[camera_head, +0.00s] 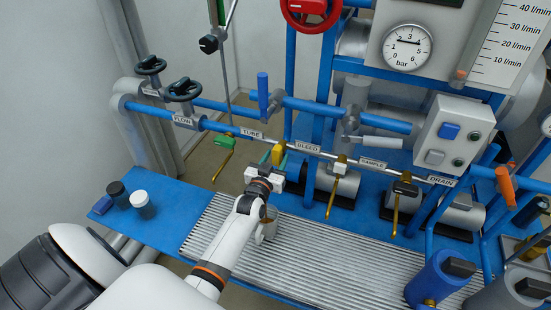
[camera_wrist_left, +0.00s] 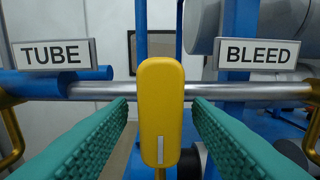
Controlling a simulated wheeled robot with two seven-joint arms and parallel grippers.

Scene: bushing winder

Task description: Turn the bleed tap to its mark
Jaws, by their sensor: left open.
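The yellow tap handle (camera_head: 278,153) sits on the thin horizontal pipe, just left of the BLEED label (camera_head: 307,147). In the left wrist view the handle (camera_wrist_left: 160,105) stands upright in the middle, between the TUBE label (camera_wrist_left: 55,54) and the BLEED label (camera_wrist_left: 258,53). A short white line shows near its lower end. My left gripper (camera_wrist_left: 160,118) is open, one green ribbed finger on each side of the handle, with a visible gap on both sides. In the head view this gripper (camera_head: 275,162) partly hides the tap. My right gripper is not in view.
Other taps with hanging levers share the pipe: a green one (camera_head: 224,140) on the left, a white one (camera_head: 340,165) and a black one (camera_head: 403,186) on the right. Blue pipes and a pressure gauge (camera_head: 407,47) stand behind. A ribbed grey tray (camera_head: 310,262) lies below.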

